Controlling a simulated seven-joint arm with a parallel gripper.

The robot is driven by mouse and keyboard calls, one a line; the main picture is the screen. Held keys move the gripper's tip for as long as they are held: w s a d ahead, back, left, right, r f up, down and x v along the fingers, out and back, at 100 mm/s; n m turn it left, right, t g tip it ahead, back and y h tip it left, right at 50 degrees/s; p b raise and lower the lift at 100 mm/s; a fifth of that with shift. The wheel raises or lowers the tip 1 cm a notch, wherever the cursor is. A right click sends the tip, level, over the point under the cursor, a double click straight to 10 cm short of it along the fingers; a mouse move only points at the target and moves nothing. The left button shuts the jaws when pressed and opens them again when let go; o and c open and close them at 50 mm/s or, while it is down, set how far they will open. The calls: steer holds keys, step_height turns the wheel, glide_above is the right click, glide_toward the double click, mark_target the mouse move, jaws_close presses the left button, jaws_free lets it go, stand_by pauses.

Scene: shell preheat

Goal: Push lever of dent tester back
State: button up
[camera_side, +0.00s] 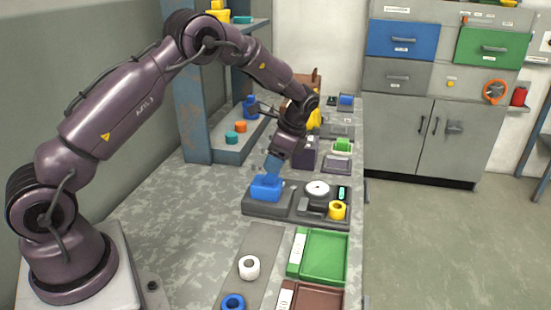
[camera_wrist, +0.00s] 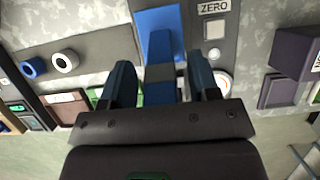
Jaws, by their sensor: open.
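The dent tester is a low grey base (camera_side: 290,212) with a blue block (camera_side: 266,190) at its left end. In the wrist view the blue block (camera_wrist: 156,25) lies ahead of my gripper. A blue and grey upright piece (camera_wrist: 161,68), which looks like the lever, shows between my fingers. My gripper (camera_side: 273,165) points down at the blue block in the side view. In the wrist view my gripper (camera_wrist: 161,70) is open, with one dark finger on each side of that piece. I cannot tell whether either finger touches it.
The base also carries a white round dial (camera_side: 317,188) and a yellow ring (camera_side: 337,210). A white ring (camera_side: 249,267) and a blue ring (camera_side: 233,301) lie on a grey strip. A green tray (camera_side: 324,257) is in front. A shelf post (camera_side: 190,110) stands behind left.

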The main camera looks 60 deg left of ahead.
steer(key=shift+f, duration=0.1)
jaws_close()
steer(key=shift+s+a, duration=0.1)
steer(key=shift+s+a+r+t+h, duration=0.2)
steer(key=shift+s+a+t+h, duration=0.3)
steer(key=shift+t+h, duration=0.2)
steer(key=shift+s+a+t+h, duration=0.6)
steer(key=shift+a+t+h, duration=0.05)
steer(key=shift+t+h, duration=0.15)
steer(key=shift+s+a+f+t+h, duration=0.3)
steer(key=shift+s+a+t+h, duration=0.25)
steer(key=shift+t+h, duration=0.3)
steer(key=shift+s+a+f+t+h, duration=0.25)
steer(key=shift+s+a+t+h, duration=0.3)
steer(key=shift+t+h, duration=0.3)
